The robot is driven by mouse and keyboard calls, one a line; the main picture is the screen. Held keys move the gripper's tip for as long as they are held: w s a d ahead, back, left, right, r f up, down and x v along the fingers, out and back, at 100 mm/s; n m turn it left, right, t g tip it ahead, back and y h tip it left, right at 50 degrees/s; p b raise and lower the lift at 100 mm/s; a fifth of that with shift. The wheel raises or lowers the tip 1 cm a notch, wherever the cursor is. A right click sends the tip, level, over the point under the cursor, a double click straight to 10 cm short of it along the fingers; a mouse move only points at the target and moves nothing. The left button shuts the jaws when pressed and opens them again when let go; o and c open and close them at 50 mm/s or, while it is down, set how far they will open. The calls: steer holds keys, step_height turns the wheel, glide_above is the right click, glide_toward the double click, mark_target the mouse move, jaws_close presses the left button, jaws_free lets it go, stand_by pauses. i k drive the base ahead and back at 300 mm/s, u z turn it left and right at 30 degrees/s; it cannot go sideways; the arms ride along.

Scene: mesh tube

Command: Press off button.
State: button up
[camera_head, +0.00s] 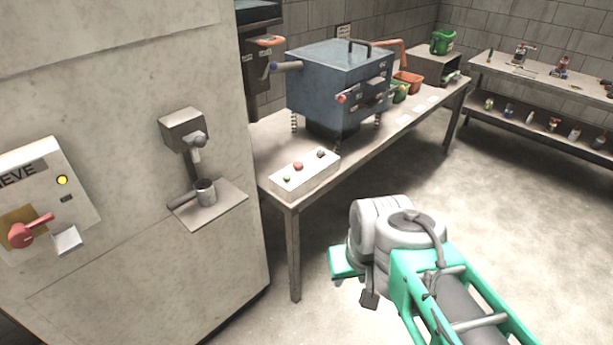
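A pale control box (305,178) sits on the near left corner of the table. It carries a green button (287,179), a red button (298,166) and a dark knob or button (320,153) in a row along its top. No label saying "off" can be read on it. My arm reaches in from the lower right, in front of the table and clear of the box. My gripper (370,299) seems to be the small dark part at the arm's lower end. Its fingers are mostly hidden, and nothing shows held in it.
A blue-grey machine (330,85) on springs stands on the table (392,132) behind the box. A large pale cabinet (120,150) with a red lever (30,231) and a yellow light is at left. Open floor (530,230) lies to the right.

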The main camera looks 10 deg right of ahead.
mark_target(298, 165)
steer(key=z, duration=0.55)
steer(key=k, duration=0.65)
steer(key=z, duration=0.4)
steer(key=i, duration=0.5)
steer(key=u, duration=1.1)
steer(key=i, duration=0.95)
steer(key=u, duration=1.05)
